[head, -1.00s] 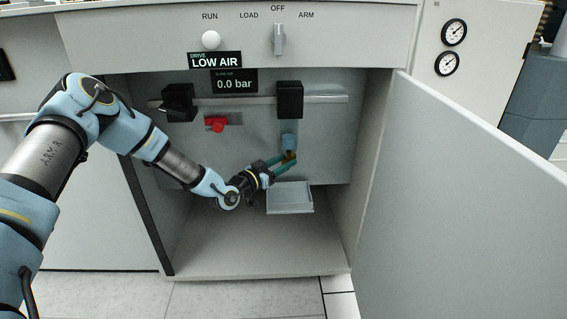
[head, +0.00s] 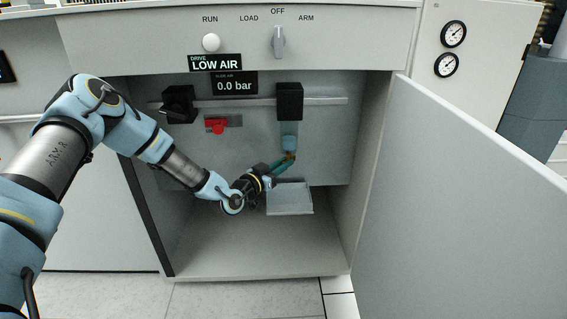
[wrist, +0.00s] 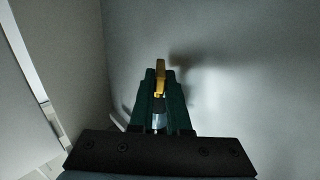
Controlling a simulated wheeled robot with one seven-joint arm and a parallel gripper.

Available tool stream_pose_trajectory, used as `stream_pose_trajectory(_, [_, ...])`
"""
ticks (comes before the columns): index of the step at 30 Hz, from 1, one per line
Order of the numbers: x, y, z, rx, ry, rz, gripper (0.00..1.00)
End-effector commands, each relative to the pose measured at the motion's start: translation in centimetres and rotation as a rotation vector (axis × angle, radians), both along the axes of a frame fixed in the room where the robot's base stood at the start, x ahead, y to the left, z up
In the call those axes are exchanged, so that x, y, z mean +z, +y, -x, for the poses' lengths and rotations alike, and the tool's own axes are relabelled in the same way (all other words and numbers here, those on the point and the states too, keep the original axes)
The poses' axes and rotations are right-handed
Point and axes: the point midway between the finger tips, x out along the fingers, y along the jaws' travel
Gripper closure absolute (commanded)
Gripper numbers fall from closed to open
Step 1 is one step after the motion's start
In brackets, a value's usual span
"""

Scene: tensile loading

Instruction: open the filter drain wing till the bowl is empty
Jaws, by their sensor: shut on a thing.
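The filter bowl (head: 289,142) is a small blue cup hanging under a black filter head (head: 290,101) on the cabinet's back panel. My gripper (head: 288,161) is just below the bowl, its green fingers close together. In the wrist view my gripper (wrist: 158,95) is shut on the yellow drain wing (wrist: 160,75), which stands up between the fingertips. In the head view the wing is mostly hidden by the fingers. I cannot tell the bowl's liquid level.
A grey tray (head: 290,208) lies below the bowl. A red lever (head: 217,126) and a black regulator (head: 180,103) are on the panel to the left. The open cabinet door (head: 470,200) stands at the right. The display (head: 234,83) reads 0.0 bar.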

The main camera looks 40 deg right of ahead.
Motion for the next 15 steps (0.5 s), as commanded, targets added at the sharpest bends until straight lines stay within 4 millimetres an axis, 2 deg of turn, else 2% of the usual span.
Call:
stream_pose_trajectory(9, [0.39, -0.37, 0.86, 0.236, 0.003, 0.001, 1.00])
stream_pose_trajectory(15, [0.23, -0.31, 0.81, 0.311, -0.001, 0.000, 1.00])
